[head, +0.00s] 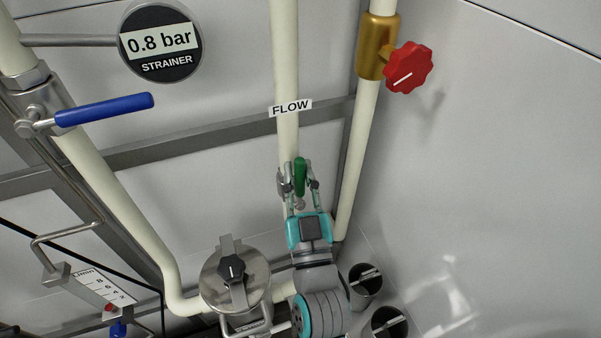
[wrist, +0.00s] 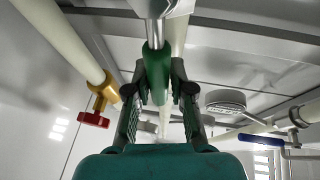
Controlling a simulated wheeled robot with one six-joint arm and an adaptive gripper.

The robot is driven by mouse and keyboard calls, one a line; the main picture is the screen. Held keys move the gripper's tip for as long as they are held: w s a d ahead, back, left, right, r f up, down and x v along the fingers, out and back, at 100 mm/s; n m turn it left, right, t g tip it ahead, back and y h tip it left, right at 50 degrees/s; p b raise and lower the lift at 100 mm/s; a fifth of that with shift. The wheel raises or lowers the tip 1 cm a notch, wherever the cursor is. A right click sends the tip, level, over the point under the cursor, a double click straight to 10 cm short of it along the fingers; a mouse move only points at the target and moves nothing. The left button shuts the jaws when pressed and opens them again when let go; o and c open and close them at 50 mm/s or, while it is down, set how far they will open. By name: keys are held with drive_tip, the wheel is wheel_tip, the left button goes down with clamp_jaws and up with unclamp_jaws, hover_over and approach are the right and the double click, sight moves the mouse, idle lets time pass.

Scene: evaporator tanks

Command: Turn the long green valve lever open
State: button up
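The long green valve lever (head: 300,177) is in front of the cream pipe labelled FLOW, at the middle of the head view. Its green grip looks roughly upright there. In the wrist view the green grip (wrist: 156,72) hangs below a bright metal shank. My gripper (head: 300,182) has one finger on each side of the grip. In the wrist view my gripper (wrist: 159,66) shows its fingertips apart with the grip between them; a narrow gap seems to show on the right, and contact on the left is unclear. The valve body is mostly hidden behind my gripper.
A blue lever (head: 105,109) and a strainer gauge (head: 160,42) reading 0.8 bar are at left. A red knob (head: 408,68) on a brass valve is at upper right. A round metal lid with a black knob (head: 231,269) stands left of my wrist. The right wall is bare.

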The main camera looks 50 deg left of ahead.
drive_tip(key=shift+o, duration=1.3)
drive_tip(key=v, duration=1.2)
